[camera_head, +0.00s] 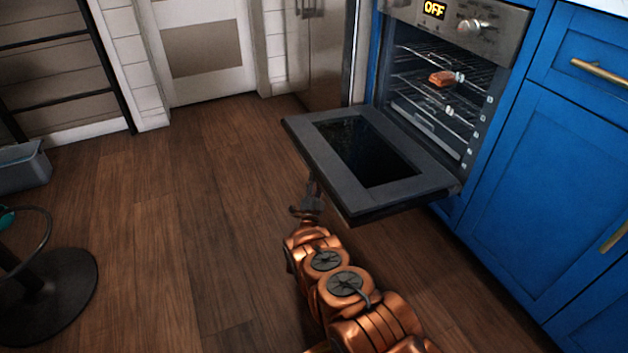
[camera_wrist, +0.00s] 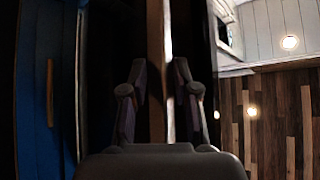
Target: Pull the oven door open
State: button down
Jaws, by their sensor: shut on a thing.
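The oven door (camera_head: 428,186) is swung down to nearly flat, its dark glass pane facing up. The oven (camera_head: 478,45) shows its inside, with wire racks. My gripper (camera_head: 312,190) is at the outer edge of the door, partly hidden by it in the head view. In the wrist view, my gripper's fingers (camera_wrist: 157,95) stand either side of a long, pale brown bar, the oven door handle (camera_wrist: 156,40), and are shut on it. In the head view the handle is hidden behind the door edge.
A brown item (camera_head: 441,78) sits on an oven rack. Blue cabinets (camera_head: 535,180) with brass handles stand right of the oven. A round black stool base (camera_head: 45,295) and a grey bin (camera_head: 25,167) are at left. The wooden floor (camera_head: 180,200) between is clear.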

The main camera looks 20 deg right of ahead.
jog(key=shift+s+d+h, duration=0.2)
jog(key=shift+d+h, duration=0.1)
jog(key=shift+d, duration=0.6)
jog(key=c, duration=1)
grip_release()
jog(key=shift+o, duration=0.2)
jog(key=shift+w+a, duration=0.1)
jog(key=shift+a, duration=0.4)
jog(key=s+a+f, duration=0.1)
jog(key=s+a, duration=0.3)
jog(key=s, duration=0.3)
jog(key=s+a+f, duration=0.1)
jog(key=s+a, duration=0.2)
jog(key=s, duration=0.4)
jog(key=shift+s+a+f, duration=0.15)
jog(key=shift+a+f, duration=0.1)
jog(key=shift+a, duration=0.15)
